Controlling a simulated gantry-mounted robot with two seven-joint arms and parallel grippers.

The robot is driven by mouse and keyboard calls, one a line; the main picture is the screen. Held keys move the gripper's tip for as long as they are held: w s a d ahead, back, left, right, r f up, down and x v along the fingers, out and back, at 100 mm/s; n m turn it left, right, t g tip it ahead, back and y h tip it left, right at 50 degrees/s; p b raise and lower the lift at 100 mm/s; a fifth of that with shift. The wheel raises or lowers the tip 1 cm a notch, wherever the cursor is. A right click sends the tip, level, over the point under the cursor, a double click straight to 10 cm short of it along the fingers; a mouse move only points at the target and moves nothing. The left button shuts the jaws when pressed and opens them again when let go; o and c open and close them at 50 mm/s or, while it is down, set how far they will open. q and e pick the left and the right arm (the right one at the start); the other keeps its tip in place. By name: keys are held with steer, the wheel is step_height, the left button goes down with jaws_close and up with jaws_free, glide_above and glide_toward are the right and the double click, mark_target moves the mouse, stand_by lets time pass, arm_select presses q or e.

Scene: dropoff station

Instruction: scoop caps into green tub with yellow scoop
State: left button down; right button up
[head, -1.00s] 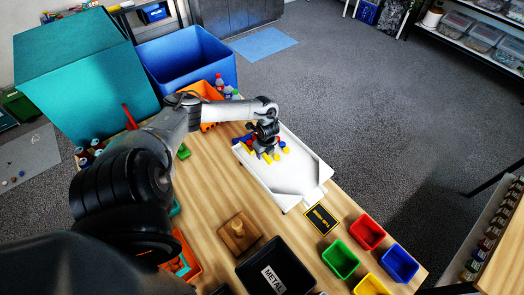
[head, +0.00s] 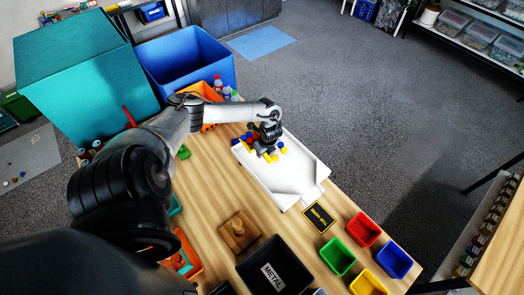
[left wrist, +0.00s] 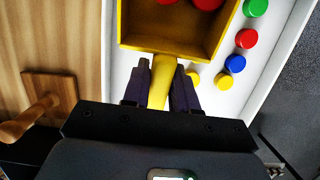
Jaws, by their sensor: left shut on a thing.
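My left gripper (head: 263,146) is shut on the handle of the yellow scoop (left wrist: 158,80), low over the white tray (head: 290,190). In the left wrist view the scoop's box (left wrist: 160,45) points away from the fingers (left wrist: 161,90), with red caps (left wrist: 206,3) inside at the top edge. Loose caps lie on the tray right of the scoop: green (left wrist: 255,8), red (left wrist: 246,39), blue (left wrist: 235,63) and yellow (left wrist: 223,82). More caps are partly hidden by the gripper in the head view. The green tub (head: 338,256) stands on the table near the front. My right gripper is not in view.
Red (head: 364,230), blue (head: 394,260) and yellow (head: 367,285) tubs flank the green one. A black METAL bin (head: 250,262) and a wooden block with a knob (head: 239,236) stand left of them. Orange (head: 207,90) and large blue (head: 185,60) bins stand behind. Bare table lies left of the tray.

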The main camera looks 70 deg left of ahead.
arm_select(q)
steer(key=shift+p+v, duration=1.2)
steer(key=shift+v, duration=0.25)
steer(key=shift+d+r, duration=0.15)
steer(key=shift+v, duration=1.95)
steer(key=shift+w+d, duration=0.1)
steer(key=shift+d, duration=0.05)
